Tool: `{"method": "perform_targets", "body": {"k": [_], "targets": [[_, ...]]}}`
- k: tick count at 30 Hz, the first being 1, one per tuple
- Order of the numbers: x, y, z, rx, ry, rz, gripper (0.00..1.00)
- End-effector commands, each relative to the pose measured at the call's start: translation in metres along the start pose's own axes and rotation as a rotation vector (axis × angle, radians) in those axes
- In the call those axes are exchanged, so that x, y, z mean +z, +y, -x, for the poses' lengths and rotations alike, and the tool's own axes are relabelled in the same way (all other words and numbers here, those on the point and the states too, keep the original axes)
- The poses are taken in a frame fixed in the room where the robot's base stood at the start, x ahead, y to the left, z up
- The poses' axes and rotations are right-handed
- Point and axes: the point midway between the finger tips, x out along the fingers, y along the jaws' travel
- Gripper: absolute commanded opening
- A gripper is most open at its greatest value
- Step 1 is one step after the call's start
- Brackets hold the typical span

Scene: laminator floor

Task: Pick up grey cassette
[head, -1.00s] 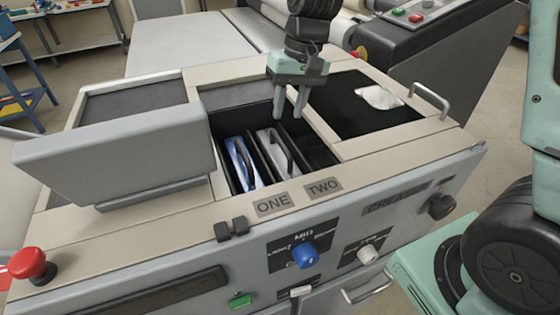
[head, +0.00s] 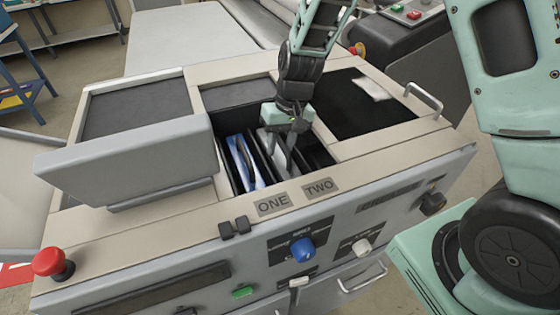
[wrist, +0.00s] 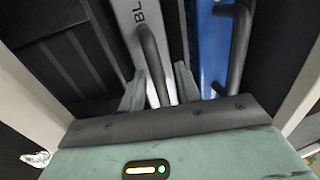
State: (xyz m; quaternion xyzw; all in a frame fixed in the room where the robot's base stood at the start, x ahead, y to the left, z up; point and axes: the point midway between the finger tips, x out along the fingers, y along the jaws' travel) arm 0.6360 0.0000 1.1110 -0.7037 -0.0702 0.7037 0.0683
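The grey cassette (head: 266,144) stands in the middle slot of the machine's open well, between the blue cassette and a dark slot. In the wrist view the grey cassette (wrist: 124,18) shows the letters "BL" and a dark bar handle (wrist: 150,58). My gripper (head: 284,160) reaches down into the well over it. In the wrist view my gripper's fingers (wrist: 160,88) are apart, one on each side of the handle, with gaps visible. The handle's lower end is partly hidden by my gripper's body.
The blue cassette (head: 241,163) with its own handle stands close on the left; it is at the right in the wrist view (wrist: 212,45). Dark slot walls and the machine's beige rim (head: 355,148) surround the well. A raised grey panel (head: 130,165) stands left.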

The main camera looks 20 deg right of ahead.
Motion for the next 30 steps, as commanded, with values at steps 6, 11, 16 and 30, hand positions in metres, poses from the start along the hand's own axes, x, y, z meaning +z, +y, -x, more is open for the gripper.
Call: {"method": "perform_targets", "body": {"k": [6, 11, 16, 30], "targets": [[0.000, 0.000, 0.000, 0.000, 0.000, 0.000, 0.17], [0.000, 0.000, 0.000, 0.000, 0.000, 0.000, 0.00], [-0.001, 0.000, 0.001, 0.000, 0.001, 0.000, 0.00], [-0.001, -0.011, 0.052, -0.001, 0.008, 0.003, 0.00]]}}
